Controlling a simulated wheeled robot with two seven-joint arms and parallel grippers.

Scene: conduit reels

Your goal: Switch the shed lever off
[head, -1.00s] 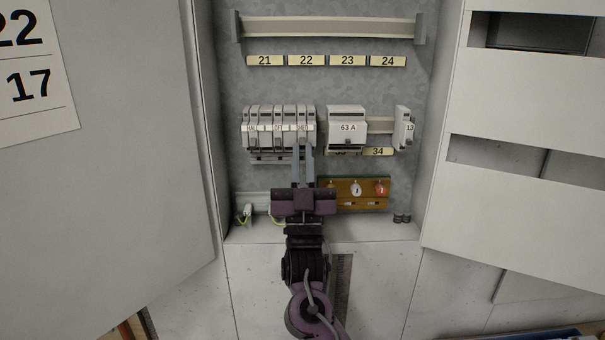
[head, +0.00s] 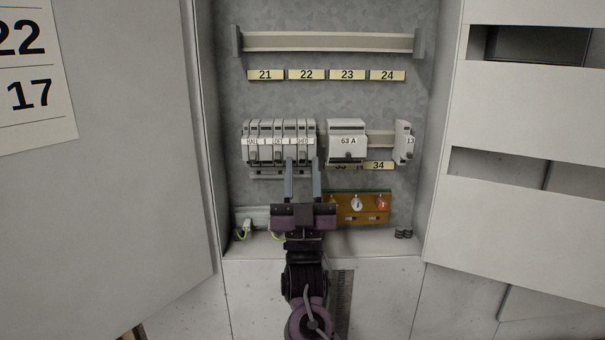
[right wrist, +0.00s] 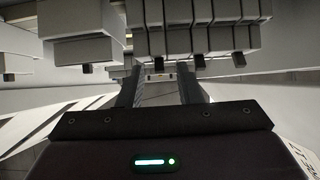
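The row of switches (head: 265,128) sits on the lower rail, and its rightmost label (head: 302,141) appears to read SHED. A small grey lever (head: 303,156) shows under that label. In the right wrist view the lever (right wrist: 158,64) appears as a dark tab between my fingers. My right gripper (head: 303,172) is open and empty, its two fingertips apart just below and in front of the shed switch. It also shows in the right wrist view (right wrist: 159,88). I cannot tell whether a fingertip touches the switch. My left gripper is not in view.
A 63 A breaker (head: 346,143) stands just right of the row, and another module (head: 403,143) farther right. Cabinet doors (head: 110,190) flank the opening. The upper rail (head: 328,42) is empty.

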